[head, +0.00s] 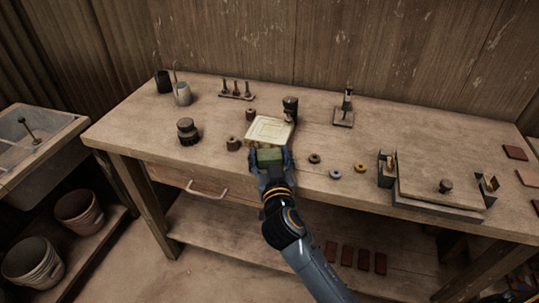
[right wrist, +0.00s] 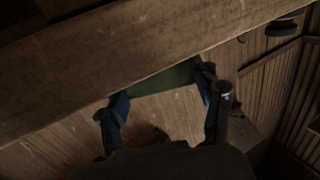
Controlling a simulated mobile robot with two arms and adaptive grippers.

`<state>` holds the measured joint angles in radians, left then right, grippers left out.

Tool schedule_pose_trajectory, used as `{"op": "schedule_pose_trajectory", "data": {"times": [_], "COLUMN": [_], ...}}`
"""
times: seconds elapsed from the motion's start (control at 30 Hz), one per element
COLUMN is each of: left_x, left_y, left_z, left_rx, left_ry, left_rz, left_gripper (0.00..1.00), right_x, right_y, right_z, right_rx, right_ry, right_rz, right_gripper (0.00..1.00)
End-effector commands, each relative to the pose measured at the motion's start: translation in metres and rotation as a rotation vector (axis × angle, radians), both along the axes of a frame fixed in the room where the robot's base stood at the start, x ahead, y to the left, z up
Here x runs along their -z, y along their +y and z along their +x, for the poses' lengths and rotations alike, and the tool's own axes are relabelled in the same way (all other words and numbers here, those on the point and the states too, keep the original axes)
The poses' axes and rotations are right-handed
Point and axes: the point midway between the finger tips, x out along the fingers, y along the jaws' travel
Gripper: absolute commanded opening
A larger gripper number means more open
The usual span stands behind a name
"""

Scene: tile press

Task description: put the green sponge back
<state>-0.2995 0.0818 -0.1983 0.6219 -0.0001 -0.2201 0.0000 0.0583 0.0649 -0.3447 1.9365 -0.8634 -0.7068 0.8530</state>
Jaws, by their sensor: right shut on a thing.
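The green sponge (head: 269,156) is a dark green block at the front edge of the workbench, just in front of a pale square dish (head: 268,131). My right gripper (head: 268,164) is shut on the sponge, with a finger at each side of it. In the right wrist view the sponge (right wrist: 165,80) spans between the two fingertips, and the bench edge hides part of it. I cannot tell whether the sponge touches the bench or the dish. My left gripper is not in view.
A drawer handle (head: 207,190) sticks out below the edge. A sink (head: 35,145) stands at the left.

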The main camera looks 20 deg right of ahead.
Motion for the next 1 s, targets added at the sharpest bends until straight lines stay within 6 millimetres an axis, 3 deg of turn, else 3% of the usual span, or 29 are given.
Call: {"op": "schedule_pose_trajectory", "data": {"times": [0.27,0.3,0.4,0.83,1.0], "left_x": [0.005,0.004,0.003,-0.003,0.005], "left_y": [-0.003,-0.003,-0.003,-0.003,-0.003], "left_z": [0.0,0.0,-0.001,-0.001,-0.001], "left_rx": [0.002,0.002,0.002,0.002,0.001], "left_ry": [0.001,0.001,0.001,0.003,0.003], "left_rz": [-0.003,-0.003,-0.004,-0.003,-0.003], "left_gripper": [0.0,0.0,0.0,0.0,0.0], "right_x": [0.004,0.003,0.003,-0.004,0.001], "right_y": [0.0,0.0,0.0,0.0,0.005], "right_z": [0.0,0.0,0.0,0.0,-0.028], "right_rx": [0.0,0.0,0.0,0.0,0.0], "right_ry": [0.0,0.0,0.001,-0.001,0.002], "right_rz": [0.0,-0.001,-0.001,-0.001,0.003], "right_gripper": [0.44,0.69,0.88,0.88,0.88]}}
